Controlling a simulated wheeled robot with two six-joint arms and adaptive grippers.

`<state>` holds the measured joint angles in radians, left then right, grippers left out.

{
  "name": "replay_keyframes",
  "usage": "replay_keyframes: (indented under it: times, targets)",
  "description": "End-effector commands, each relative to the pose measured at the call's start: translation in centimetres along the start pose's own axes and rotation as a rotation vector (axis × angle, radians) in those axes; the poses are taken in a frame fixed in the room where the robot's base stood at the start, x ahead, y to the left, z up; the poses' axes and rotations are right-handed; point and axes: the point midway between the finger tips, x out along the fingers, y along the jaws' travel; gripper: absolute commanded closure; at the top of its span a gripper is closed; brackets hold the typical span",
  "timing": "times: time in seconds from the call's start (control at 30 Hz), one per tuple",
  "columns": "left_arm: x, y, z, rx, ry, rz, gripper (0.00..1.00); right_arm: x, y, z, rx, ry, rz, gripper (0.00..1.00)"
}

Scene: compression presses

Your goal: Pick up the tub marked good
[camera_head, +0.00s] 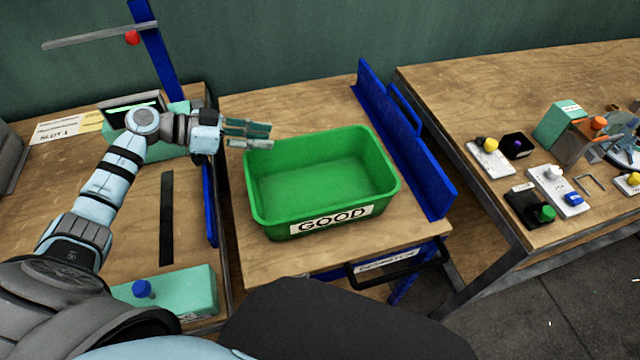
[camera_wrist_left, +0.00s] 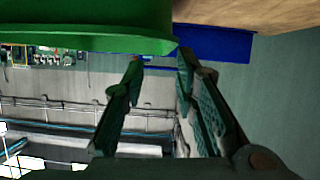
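The green tub (camera_head: 325,165) stands upright on the middle wooden table and looks empty. Its white front label reads GOOD. My left gripper (camera_head: 268,134) is at the tub's far left corner, close to the rim, with its fingers pointing right. In the left wrist view the fingers (camera_wrist_left: 158,75) are apart with nothing between them. The tub's green side (camera_wrist_left: 90,25) fills the top left of that view, beside the fingers. I cannot tell whether a finger touches the rim. My right gripper is not in view.
Blue rails (camera_head: 405,150) line the table's right side. The left bench holds a blue post (camera_head: 158,50) and a teal box with a blue button (camera_head: 142,289). The right table (camera_head: 480,85) carries several small button boxes. A gap separates it from the middle table.

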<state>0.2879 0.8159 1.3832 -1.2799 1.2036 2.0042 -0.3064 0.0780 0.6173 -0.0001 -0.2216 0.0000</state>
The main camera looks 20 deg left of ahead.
Motion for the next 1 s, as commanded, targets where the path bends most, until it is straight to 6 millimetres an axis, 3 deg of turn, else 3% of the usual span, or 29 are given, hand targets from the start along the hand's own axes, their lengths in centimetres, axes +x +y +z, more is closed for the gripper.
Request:
replay_keyframes:
  times: [0.5, 0.7, 0.87, 1.0]
  targets:
    - [8.1, -0.4, 0.0, 0.000, 0.002, 0.002, 0.73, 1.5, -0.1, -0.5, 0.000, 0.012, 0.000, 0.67]
    - [8.2, -0.4, 0.0, 0.001, -0.001, 0.001, 0.73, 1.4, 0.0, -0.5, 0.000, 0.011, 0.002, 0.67]
    - [8.2, -0.4, 0.0, 0.001, -0.001, 0.001, 0.97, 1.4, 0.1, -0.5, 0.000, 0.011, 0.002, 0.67]
    - [8.2, -0.4, 0.0, 0.001, -0.001, 0.001, 1.00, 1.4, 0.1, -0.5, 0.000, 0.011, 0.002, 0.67]
